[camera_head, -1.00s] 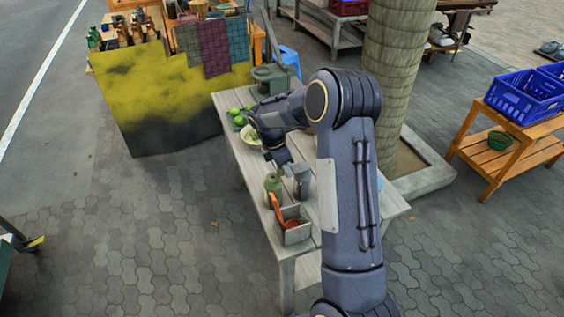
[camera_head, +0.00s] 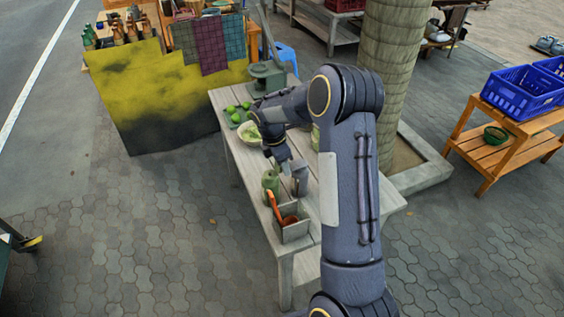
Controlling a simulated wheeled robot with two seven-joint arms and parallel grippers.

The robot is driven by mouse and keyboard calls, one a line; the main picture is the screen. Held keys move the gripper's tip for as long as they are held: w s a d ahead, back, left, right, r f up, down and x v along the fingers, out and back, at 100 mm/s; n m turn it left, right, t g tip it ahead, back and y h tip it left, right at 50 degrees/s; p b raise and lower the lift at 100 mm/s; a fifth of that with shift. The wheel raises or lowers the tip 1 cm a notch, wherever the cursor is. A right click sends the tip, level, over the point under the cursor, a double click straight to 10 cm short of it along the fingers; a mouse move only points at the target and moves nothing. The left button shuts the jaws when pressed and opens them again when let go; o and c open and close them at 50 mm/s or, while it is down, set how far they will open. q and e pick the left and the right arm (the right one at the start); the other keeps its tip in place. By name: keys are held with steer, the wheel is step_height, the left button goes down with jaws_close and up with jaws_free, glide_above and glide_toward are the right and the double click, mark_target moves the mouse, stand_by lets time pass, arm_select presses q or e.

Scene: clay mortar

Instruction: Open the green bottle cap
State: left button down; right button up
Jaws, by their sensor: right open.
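The green bottle (camera_head: 271,184) stands upright on the wooden table (camera_head: 250,208), near its left edge. Its cap is too small to make out clearly. My right gripper (camera_head: 285,168) hangs just above and to the right of the bottle, fingers pointing down, open. It appears empty, and I cannot tell whether it touches the bottle. My right arm covers much of the table's right side. My left gripper is not in view.
A grey cylindrical thing (camera_head: 300,182) stands right of the bottle. A box (camera_head: 293,228) holding an orange-handled tool sits in front. A pale green bowl (camera_head: 249,132), several green fruits (camera_head: 234,112) and a green juicer-like device (camera_head: 265,78) are farther back.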

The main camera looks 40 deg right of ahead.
step_height(320, 180, up, 8)
steer(key=a+b, duration=0.1)
steer(key=shift+w+a+f, duration=0.15)
steer(key=shift+a+f, duration=0.05)
steer(key=shift+a, duration=0.1)
stand_by(0.4)
